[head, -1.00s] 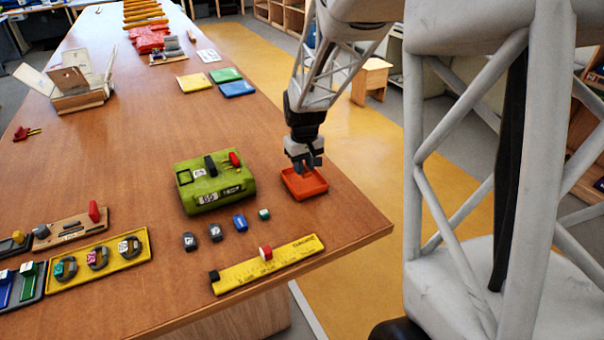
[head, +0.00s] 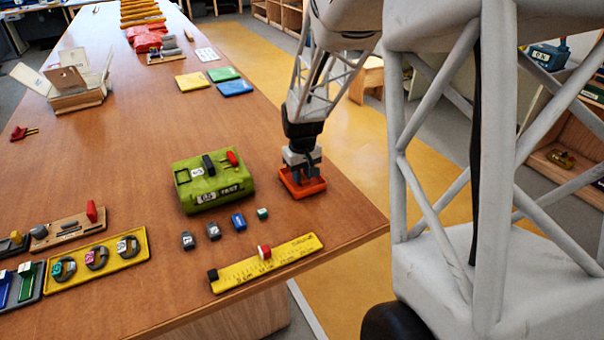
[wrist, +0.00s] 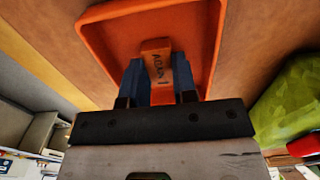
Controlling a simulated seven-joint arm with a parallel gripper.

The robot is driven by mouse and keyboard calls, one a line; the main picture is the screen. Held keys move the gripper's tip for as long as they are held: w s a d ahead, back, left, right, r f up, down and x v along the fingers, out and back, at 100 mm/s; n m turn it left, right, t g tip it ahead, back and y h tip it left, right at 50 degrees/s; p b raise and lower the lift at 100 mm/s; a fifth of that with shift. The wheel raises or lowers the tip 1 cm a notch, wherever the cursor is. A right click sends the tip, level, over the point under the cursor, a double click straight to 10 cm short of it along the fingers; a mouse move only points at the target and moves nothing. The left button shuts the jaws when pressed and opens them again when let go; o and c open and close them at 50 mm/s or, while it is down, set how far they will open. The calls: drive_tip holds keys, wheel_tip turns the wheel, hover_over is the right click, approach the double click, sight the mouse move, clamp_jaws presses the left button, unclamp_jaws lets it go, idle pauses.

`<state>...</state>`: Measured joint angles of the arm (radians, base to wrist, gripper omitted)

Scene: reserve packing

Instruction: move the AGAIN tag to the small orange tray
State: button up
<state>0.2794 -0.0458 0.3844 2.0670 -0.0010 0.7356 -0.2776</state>
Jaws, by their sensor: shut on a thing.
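The AGAIN tag (wrist: 159,66) is a small orange piece with dark lettering, seen in the wrist view between the two blue-grey fingers. My gripper (wrist: 160,84) is shut on it. In the head view my gripper (head: 299,177) is low over the small orange tray (head: 318,187), with its fingers inside the tray's outline. The tray's raised rim also shows in the wrist view (wrist: 216,45). The tag is hidden in the head view. I cannot tell whether the tag touches the tray floor.
A green box-shaped device (head: 216,181) stands just left of the tray. Several small dark, blue and green blocks lie in front of it, beyond a yellow ruler (head: 230,280). The table's right edge is close to the tray.

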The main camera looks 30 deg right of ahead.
drive_tip(key=shift+f, duration=0.15)
drive_tip(key=o, duration=0.8)
drive_tip(key=shift+o, duration=0.2)
wheel_tip(320, 180, up, 12)
drive_tip(key=shift+r, duration=0.2)
idle(0.6)
drive_tip(key=s+a+r+t, duration=0.1)
drive_tip(key=s+a+r, duration=0.1)
drive_tip(key=s+a, duration=0.3)
drive_tip(key=s+a+r, duration=0.2)
drive_tip(key=s+a, duration=0.3)
drive_tip(key=s, duration=0.8)
drive_tip(key=s+a+r+t, duration=0.1)
drive_tip(key=s+a+r, duration=0.1)
drive_tip(key=s+a, duration=0.4)
drive_tip(key=shift+s+t, duration=0.3)
drive_tip(key=shift+s, duration=1.7)
